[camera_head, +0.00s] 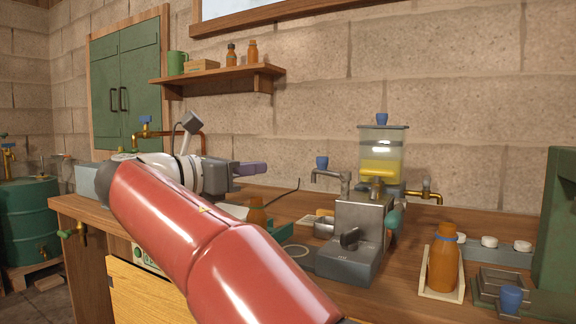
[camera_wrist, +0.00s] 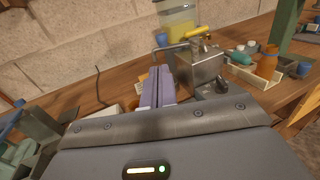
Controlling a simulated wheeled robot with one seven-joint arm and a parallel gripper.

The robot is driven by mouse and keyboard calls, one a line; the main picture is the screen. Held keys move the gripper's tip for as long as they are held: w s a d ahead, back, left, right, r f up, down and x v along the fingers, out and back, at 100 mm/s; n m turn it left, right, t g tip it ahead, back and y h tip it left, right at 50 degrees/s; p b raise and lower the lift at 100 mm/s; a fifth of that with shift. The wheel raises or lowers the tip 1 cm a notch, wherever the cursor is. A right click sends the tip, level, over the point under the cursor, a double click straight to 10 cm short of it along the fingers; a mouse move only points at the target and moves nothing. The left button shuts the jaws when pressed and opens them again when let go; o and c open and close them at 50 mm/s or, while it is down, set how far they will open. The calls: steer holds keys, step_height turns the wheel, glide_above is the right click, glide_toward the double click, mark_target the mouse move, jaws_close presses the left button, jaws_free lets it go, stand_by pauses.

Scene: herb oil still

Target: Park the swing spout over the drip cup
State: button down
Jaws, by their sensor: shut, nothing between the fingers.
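The swing spout (camera_head: 331,174) is a thin grey metal pipe with a blue knob (camera_head: 321,162) near its left end, beside the glass separator. Its free end points left. In the wrist view the spout (camera_wrist: 178,46) arches just beyond my fingertips. A small square metal cup (camera_head: 323,228), perhaps the drip cup, sits on the bench below it; I cannot tell whether the outlet is exactly over it. My gripper (camera_head: 262,168) is shut and empty, left of the spout and apart from it in the head view. Its purple fingers (camera_wrist: 160,70) lie together in the wrist view.
The separator with yellow oil (camera_head: 382,150) stands behind a grey metal block (camera_head: 359,230) with a dark knob. A brass tap (camera_head: 425,193) is right of it. An amber bottle (camera_head: 443,258) stands in a tray at right. A shelf (camera_head: 220,80) hangs above left.

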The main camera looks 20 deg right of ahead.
mark_target(318, 161)
steer(key=x, duration=1.4)
steer(key=shift+s, duration=0.1)
